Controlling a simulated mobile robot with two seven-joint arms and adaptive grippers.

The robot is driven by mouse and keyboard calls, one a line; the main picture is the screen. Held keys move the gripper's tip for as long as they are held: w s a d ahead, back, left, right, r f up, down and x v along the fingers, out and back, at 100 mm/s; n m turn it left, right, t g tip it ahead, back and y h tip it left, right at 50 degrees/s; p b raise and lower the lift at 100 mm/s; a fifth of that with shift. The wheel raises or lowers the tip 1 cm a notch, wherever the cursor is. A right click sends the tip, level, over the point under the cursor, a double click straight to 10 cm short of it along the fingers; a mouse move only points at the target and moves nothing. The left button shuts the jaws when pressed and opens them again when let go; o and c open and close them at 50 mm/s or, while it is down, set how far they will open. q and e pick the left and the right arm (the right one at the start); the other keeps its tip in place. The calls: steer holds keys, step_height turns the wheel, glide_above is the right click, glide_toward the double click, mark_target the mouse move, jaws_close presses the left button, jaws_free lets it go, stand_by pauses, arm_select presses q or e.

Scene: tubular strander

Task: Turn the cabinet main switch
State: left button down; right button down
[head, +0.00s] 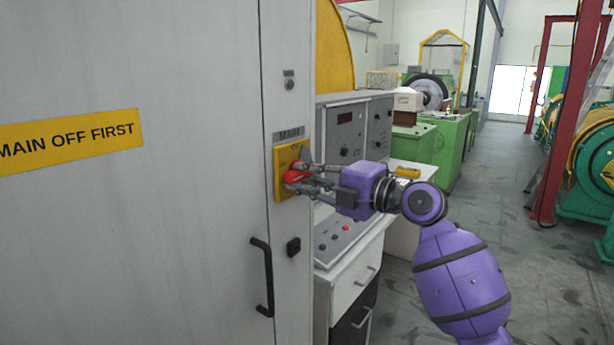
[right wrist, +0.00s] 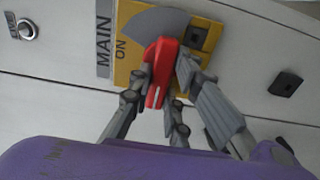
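The main switch is a red handle (head: 294,175) on a yellow plate (head: 280,184), set in the grey cabinet's narrow front strip below a "MAIN" label. In the right wrist view the red handle (right wrist: 161,72) stands out from the yellow plate (right wrist: 135,24), with "ON" printed beside it and a grey sector above. My right gripper (head: 305,176) is at the switch, its fingers on both sides of the handle. In the right wrist view the fingers (right wrist: 164,74) appear closed against the handle's sides and hide part of the plate. My left gripper is not in view.
The cabinet door (head: 130,240) has a yellow "MAIN OFF FIRST" sign (head: 70,141) and a black pull handle (head: 264,277). A control desk (head: 345,240) with buttons stands just right of the cabinet, close under my right arm. Open floor (head: 520,200) lies farther right.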

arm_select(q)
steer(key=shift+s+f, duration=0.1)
arm_select(e)
steer(key=shift+m, duration=0.3)
steer(key=shift+r+m, duration=0.15)
steer(key=shift+m, duration=0.85)
arm_select(q)
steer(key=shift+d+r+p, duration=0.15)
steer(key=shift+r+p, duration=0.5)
steer(key=shift+p, duration=0.05)
arm_select(e)
steer(key=shift+w+d+r+m, duration=0.15)
steer(key=shift+w+r+m, duration=0.05)
steer(key=shift+m, duration=2.35)
steer(key=shift+w+d+r+m, duration=0.1)
steer(key=shift+w+r+m, duration=0.1)
steer(key=shift+m, duration=2.3)
steer(key=shift+w+d+r+m, duration=0.15)
steer(key=shift+r+m, duration=0.05)
steer(key=shift+m, duration=2.35)
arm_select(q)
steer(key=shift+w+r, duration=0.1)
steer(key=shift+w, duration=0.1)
